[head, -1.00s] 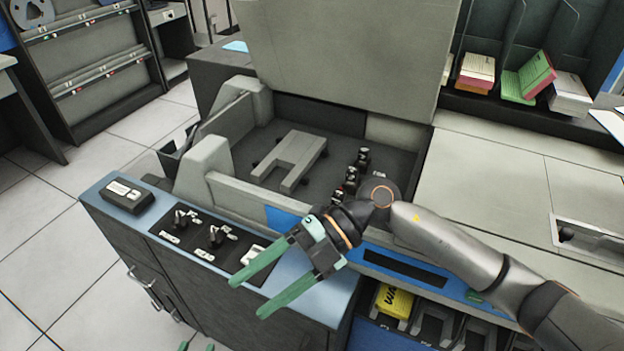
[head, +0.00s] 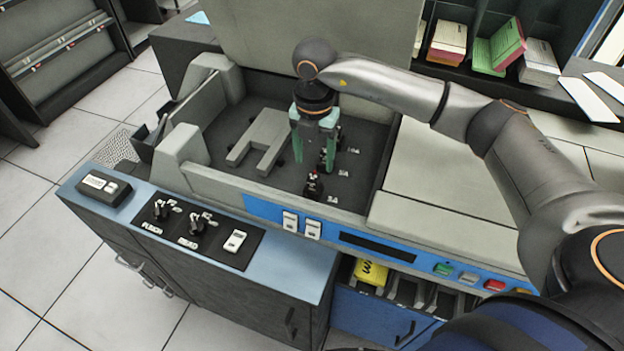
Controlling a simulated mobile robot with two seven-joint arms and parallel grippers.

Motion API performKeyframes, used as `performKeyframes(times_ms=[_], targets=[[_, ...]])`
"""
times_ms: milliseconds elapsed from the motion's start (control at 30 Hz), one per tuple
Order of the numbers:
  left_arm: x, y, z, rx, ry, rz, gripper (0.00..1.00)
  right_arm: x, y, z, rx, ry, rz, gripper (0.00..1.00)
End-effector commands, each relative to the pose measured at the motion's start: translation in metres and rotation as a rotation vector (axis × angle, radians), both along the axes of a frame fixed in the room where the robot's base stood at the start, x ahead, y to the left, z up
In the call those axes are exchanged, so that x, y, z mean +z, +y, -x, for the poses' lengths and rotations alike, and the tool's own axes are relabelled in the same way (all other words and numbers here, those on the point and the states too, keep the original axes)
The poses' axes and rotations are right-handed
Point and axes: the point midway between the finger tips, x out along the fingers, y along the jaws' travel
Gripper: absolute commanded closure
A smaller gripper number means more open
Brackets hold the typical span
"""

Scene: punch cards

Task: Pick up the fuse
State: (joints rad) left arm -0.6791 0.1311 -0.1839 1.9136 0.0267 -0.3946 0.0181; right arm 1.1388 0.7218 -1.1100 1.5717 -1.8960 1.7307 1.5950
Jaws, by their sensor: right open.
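Small black fuses stand in a row on the dark floor of the open machine bay. I cannot tell whether the fingers touch a fuse. My left gripper is out of view.
A grey U-shaped bracket (head: 262,140) lies left of the row. The bay's front wall (head: 240,190) and raised lid (head: 310,40) bound the space. Switches and a small black box (head: 104,188) sit on the blue ledge. Card stacks (head: 497,48) stand at the back right.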

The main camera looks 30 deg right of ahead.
Motion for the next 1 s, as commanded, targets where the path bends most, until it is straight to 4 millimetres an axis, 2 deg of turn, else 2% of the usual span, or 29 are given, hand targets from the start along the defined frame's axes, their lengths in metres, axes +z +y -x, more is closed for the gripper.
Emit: performKeyframes(times_ms=[267, 500, 633, 833, 1000], targets=[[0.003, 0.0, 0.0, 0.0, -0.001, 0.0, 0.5, -0.024, 0.001, 0.0, 0.002, 0.001, -0.001, 0.32], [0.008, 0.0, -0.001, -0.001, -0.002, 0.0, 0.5, -0.06, 0.001, -0.001, 0.003, 0.001, -0.003, 0.32], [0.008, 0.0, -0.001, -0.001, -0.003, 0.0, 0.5, -0.068, 0.0, -0.001, 0.003, -0.002, -0.003, 0.32], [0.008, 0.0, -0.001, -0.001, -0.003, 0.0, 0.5, -0.068, 0.0, -0.001, 0.003, -0.002, -0.003, 0.32], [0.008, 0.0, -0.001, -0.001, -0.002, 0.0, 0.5, -0.068, 0.0, -0.001, 0.003, -0.002, -0.003, 0.52]])
